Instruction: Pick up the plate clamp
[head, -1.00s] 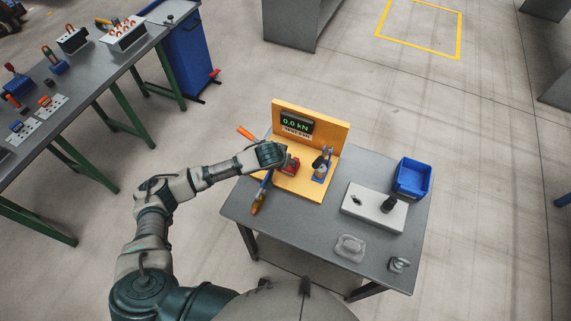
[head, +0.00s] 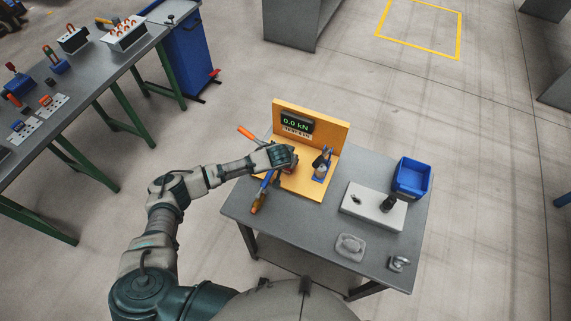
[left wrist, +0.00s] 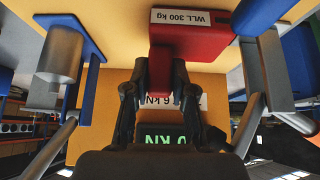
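The plate clamp (left wrist: 193,50) is red, with a "WLL 300 kg" label, and stands by the yellow board in the left wrist view. A narrow red tab of it hangs between the two fingertips of my left gripper (left wrist: 160,74). The fingers lie close along both sides of the tab; I cannot tell whether they press on it. In the head view my left gripper (head: 291,163) is over the clamp and hides most of it. My right gripper is in neither view.
The yellow stand (head: 334,132) carries a display (head: 296,121) reading 0.0 kN. A grey block (head: 362,208) and blue bin (head: 426,178) sit right on the table (head: 310,232).

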